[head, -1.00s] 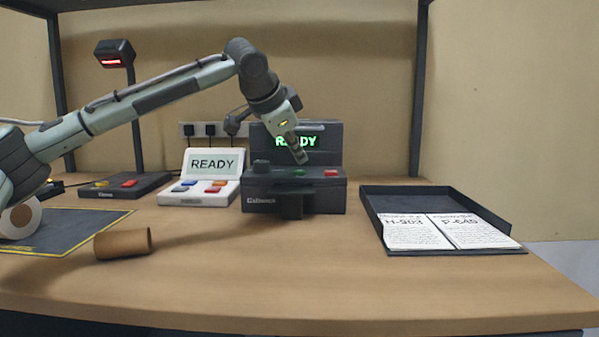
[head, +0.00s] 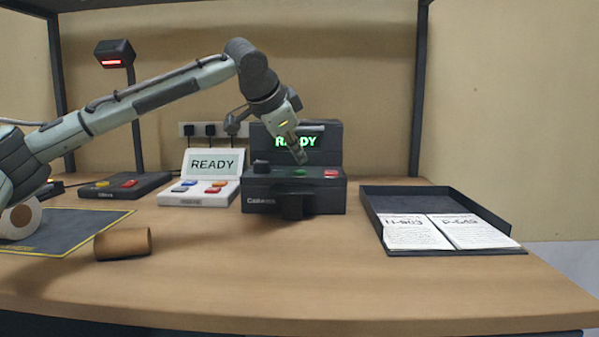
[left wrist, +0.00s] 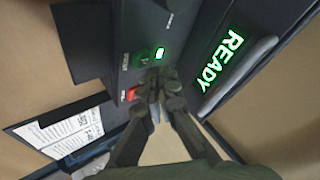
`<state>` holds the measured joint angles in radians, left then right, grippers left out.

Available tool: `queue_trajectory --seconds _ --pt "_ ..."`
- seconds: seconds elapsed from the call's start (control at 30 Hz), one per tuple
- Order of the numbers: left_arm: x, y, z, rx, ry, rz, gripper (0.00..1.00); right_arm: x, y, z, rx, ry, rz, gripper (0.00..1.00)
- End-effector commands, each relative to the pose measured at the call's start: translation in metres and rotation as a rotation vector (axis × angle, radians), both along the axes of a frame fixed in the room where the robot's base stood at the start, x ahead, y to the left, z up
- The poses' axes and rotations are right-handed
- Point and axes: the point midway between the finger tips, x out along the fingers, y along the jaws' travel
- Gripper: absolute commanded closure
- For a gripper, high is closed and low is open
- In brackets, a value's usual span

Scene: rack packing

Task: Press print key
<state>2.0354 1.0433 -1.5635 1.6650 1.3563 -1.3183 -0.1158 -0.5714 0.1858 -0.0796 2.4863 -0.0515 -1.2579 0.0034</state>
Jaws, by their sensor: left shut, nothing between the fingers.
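The dark label printer (head: 262,200) stands mid-table with a lit green READY display (head: 320,141), which also shows in the left wrist view (left wrist: 222,60). On its top are a dark knob (head: 261,167), a green key (head: 299,173) and a red key (head: 331,173); the red key also shows in the left wrist view (left wrist: 132,93). My left gripper (head: 302,160) is shut and empty, fingertips pointing down just above the green key. In the left wrist view the fingertips (left wrist: 154,80) are close to the green key (left wrist: 141,57); contact cannot be told. My right gripper is not in view.
A black tray (head: 512,236) with two printed labels lies at the right. A white keypad unit (head: 205,199) reading READY and a scanner stand (head: 118,190) are at the left. A cardboard tube (head: 123,244) and dark mat (head: 60,226) lie front left. The front middle is clear.

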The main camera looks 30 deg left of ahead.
Motion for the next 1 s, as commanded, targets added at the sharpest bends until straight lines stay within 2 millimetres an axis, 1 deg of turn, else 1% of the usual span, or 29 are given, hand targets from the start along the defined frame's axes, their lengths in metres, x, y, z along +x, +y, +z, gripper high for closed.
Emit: queue_trajectory --seconds 0.3,1.0 --pt "0.0 0.0 -0.008 0.0 0.001 -0.001 1.0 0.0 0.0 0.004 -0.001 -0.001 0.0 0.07" --pt "0.0 0.0 -0.013 0.0 0.0 0.0 1.0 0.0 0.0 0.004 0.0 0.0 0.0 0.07"
